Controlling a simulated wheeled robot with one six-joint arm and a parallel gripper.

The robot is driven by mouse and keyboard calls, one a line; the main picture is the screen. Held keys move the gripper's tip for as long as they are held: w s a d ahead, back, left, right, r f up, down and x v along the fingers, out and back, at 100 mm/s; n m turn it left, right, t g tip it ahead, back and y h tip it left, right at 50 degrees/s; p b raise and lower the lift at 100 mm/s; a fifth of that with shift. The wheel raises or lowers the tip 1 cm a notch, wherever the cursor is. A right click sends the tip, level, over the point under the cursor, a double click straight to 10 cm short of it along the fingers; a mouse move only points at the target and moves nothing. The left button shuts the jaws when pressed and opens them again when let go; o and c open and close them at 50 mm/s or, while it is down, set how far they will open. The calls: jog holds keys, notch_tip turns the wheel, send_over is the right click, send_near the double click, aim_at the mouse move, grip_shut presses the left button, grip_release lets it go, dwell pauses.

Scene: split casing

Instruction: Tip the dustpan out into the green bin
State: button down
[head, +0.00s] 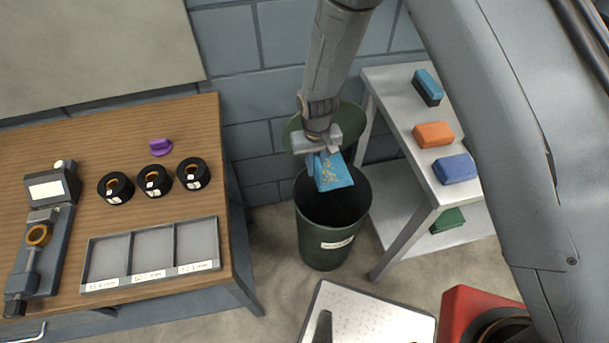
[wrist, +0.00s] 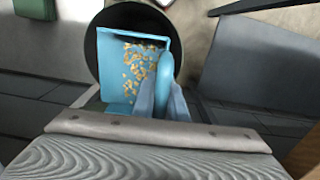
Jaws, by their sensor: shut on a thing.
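The blue dustpan (head: 333,172) is held above the mouth of the green bin (head: 325,235), at its back part. In the wrist view the dustpan (wrist: 121,72) lies over the round opening of the bin (wrist: 92,50), and yellowish crumbs (wrist: 138,68) are spread on its pan. My gripper (head: 318,150) is shut on the dustpan's handle; its fingers (wrist: 163,102) also show in the wrist view. The bin stands on the floor with a white label on its front. Its inside is dark, and I cannot tell what lies in it.
A wooden bench (head: 75,225) at left holds black rolls, a purple piece, a divided tray (head: 150,255) and a clamp-like device. A grey shelf table (head: 400,100) at right carries blue and orange blocks. The bin's lid (head: 292,130) stands raised behind it. A white-topped surface (head: 375,318) is in front.

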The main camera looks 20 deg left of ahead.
jog(key=shift+m, duration=0.3)
jog(key=f, duration=0.1)
jog(key=s+a+f, duration=0.1)
jog(key=f, duration=0.1)
jog(key=s+a+f, duration=0.1)
jog(key=shift+s+f, duration=0.2)
